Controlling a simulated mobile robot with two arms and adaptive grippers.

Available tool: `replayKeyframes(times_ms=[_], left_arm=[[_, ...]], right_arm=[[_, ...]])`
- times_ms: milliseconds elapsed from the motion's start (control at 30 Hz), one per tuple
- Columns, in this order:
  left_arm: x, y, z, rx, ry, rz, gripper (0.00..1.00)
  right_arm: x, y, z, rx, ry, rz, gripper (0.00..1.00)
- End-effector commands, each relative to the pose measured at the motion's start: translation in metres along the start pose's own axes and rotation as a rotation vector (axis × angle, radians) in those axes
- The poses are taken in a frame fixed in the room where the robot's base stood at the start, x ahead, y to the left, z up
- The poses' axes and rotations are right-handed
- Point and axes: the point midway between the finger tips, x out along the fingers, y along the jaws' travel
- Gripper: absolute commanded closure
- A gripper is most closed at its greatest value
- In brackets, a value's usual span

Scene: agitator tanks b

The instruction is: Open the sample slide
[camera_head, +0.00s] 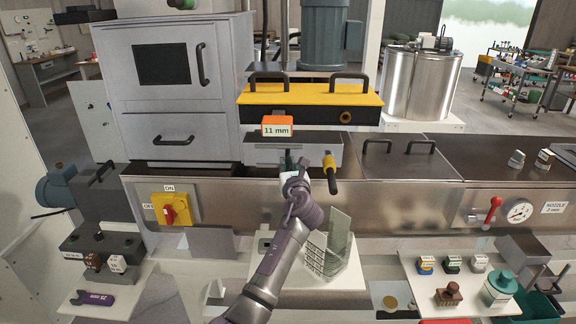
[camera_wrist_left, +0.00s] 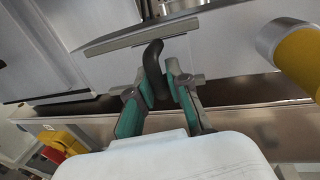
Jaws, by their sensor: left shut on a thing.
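The sample slide appears to be the grey metal block (camera_head: 315,153) below the yellow-topped housing (camera_head: 310,96); no label confirms it. In the left wrist view its pale front (camera_wrist_left: 225,45) carries a black curved handle (camera_wrist_left: 153,62). My left gripper (camera_head: 289,163) reaches up to this front from below. In the wrist view, the green-padded fingers of my left gripper (camera_wrist_left: 158,78) are shut around the handle. My wrist hides part of the front in the head view. My right gripper is not in view.
A yellow-and-black lever (camera_head: 330,172) stands close right of my gripper. A yellow switch with a red knob (camera_head: 170,209) is at left. A wire rack (camera_head: 330,250) stands below, beside my forearm.

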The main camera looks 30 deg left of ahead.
Motion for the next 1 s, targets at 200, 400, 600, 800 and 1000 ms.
replayKeyframes(times_ms=[200, 400, 600, 800, 1000], left_arm=[[0.0, 0.001, -0.001, 0.002, 0.002, 0.002, 1.0], [0.006, 0.027, 0.004, 0.009, 0.003, 0.009, 1.0], [0.009, 0.05, 0.0, 0.007, 0.005, 0.006, 1.0], [0.009, 0.05, -0.003, 0.003, 0.006, 0.004, 1.0], [0.009, 0.049, -0.004, 0.003, 0.008, 0.002, 0.67]], right_arm=[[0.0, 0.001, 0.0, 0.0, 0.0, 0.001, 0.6], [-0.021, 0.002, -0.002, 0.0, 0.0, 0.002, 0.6], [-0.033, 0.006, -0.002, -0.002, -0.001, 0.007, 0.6], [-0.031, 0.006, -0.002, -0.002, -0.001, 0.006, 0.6], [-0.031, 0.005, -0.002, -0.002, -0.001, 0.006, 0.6]])
